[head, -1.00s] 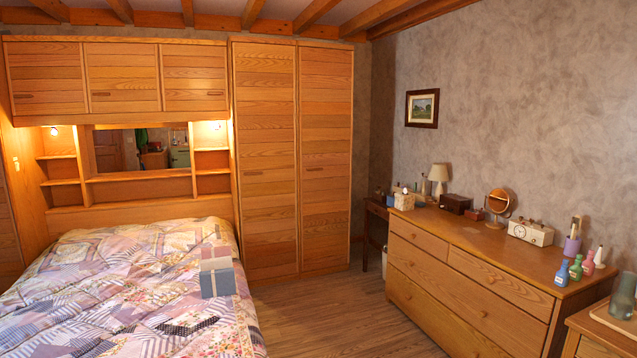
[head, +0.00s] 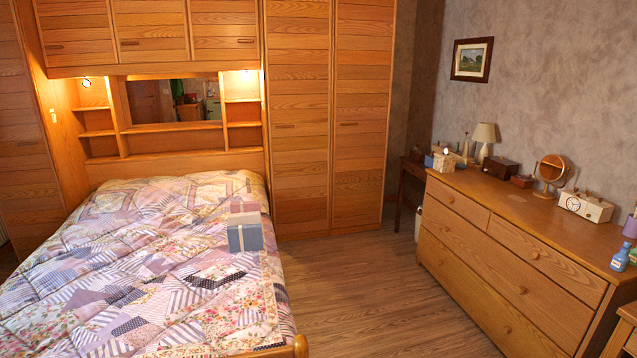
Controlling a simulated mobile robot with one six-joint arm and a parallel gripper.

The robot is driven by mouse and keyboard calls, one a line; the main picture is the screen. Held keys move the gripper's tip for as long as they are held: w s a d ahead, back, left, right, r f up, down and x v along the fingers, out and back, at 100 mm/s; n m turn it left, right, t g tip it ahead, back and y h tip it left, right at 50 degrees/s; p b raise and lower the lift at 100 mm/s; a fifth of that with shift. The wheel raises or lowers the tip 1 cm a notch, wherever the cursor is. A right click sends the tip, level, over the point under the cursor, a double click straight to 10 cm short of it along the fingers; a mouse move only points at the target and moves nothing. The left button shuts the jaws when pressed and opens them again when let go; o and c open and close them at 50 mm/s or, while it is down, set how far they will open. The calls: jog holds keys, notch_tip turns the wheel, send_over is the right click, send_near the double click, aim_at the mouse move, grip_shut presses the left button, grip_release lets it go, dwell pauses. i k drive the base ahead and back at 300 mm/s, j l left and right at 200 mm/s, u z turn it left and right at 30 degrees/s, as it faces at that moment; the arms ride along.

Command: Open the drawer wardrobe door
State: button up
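A tall wooden wardrobe stands at the back, right of the bed. My gripper is not in view.
A wooden dresser (head: 500,270) with several items on top stands at the right. Bare floor (head: 370,280) lies between bed and dresser, up to the wardrobe.

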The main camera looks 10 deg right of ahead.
aim_at(365, 34)
jog(key=i+l+z, duration=0.2)
jog(key=i+l, duration=0.15)
jog(key=i+l+z, duration=0.2)
jog(key=i, duration=0.35)
jog(key=i+l+z, duration=0.2)
jog(key=i, duration=0.25)
jog(key=i+l+z, duration=0.2)
jog(key=i, duration=0.3)
jog(key=i+j+u, duration=0.5)
jog(key=i, duration=0.95)
jog(key=i+l+u, duration=0.2)
jog(key=i+u, duration=0.3)
jog(key=i, duration=0.9)
jog(key=i+l, duration=0.1)
jog(key=i, duration=1.45)
jog(key=l+z, duration=0.05)
